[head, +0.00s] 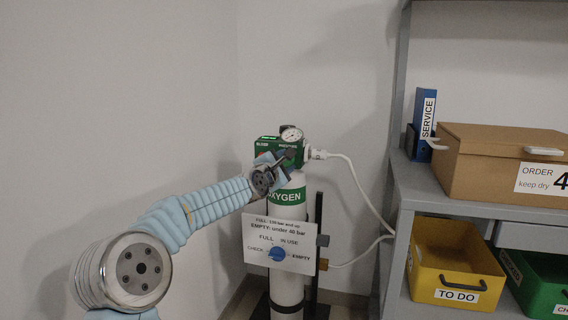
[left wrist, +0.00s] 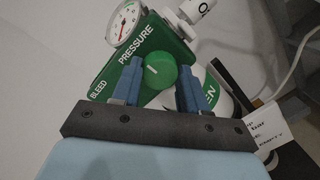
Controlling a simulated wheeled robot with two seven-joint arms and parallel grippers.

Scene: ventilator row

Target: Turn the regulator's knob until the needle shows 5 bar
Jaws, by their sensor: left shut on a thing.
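The green regulator (head: 266,148) sits on top of the oxygen cylinder (head: 288,285). It also shows in the left wrist view (left wrist: 115,78), marked PRESSURE and BLEED. Its round green knob (left wrist: 160,69) has a pale pointer line. The white gauge (head: 291,135) stands above the regulator; in the left wrist view the gauge (left wrist: 123,22) is partly cut off and small, and I cannot read its value. My left gripper (head: 287,157) is at the regulator's front. In the left wrist view my left gripper (left wrist: 160,82) is shut on the knob, one blue finger on each side. My right gripper is out of view.
A white hose (head: 362,190) runs from the regulator toward the shelf (head: 440,188) at right. A sign with a blue dial (head: 278,254) hangs on the cylinder. The shelf holds a cardboard box (head: 480,165), a blue binder (head: 425,115) and a yellow bin (head: 455,260).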

